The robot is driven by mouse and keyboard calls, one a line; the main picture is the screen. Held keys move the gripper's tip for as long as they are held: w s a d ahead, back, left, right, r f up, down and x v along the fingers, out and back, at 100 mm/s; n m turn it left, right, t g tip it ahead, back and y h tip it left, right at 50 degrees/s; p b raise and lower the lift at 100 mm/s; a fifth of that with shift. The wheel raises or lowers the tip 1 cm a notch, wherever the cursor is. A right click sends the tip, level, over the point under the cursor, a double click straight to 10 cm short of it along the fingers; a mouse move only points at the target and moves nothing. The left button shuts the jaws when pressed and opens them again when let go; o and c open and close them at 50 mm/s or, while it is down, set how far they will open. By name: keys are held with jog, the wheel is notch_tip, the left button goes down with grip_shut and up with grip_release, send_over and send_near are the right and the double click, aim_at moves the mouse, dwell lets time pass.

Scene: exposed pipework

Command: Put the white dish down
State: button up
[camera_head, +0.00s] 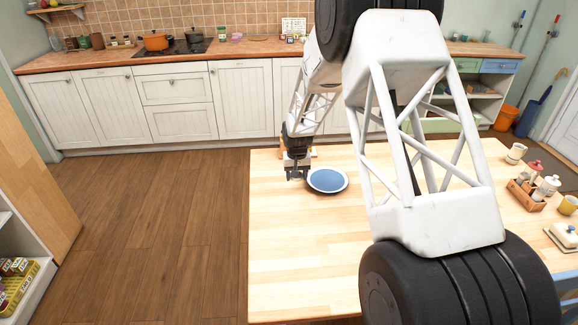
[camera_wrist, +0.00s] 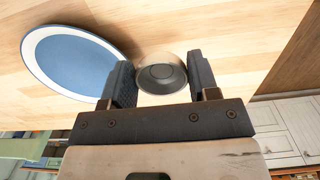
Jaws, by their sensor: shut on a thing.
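The dish sits between the two fingers, with a ring-shaped round face toward the camera. In the head view my gripper (camera_head: 297,172) points down at the far left part of the wooden table (camera_head: 290,250). The held dish is hard to make out there. I cannot tell whether it touches the table.
A blue plate with a white rim (camera_head: 327,180) lies on the table just right of my gripper; it also shows in the wrist view (camera_wrist: 75,62). A wooden caddy (camera_head: 526,194) and a butter dish (camera_head: 565,235) stand at the right. The table's front left is clear.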

jog(key=shift+w, duration=0.1)
jog(key=w, duration=0.5)
jog(key=w+f, duration=0.1)
jog(key=w, duration=0.4)
jog(key=w+a, duration=0.1)
jog(key=w, duration=0.4)
jog(key=shift+w+a+f, duration=0.1)
jog(key=shift+w+f, duration=0.15)
jog(key=shift+w, duration=0.15)
jog(key=shift+f, duration=0.15)
jog(key=shift+f, duration=1.6)
jog(key=shift+f, duration=0.15)
jog(key=o, duration=1)
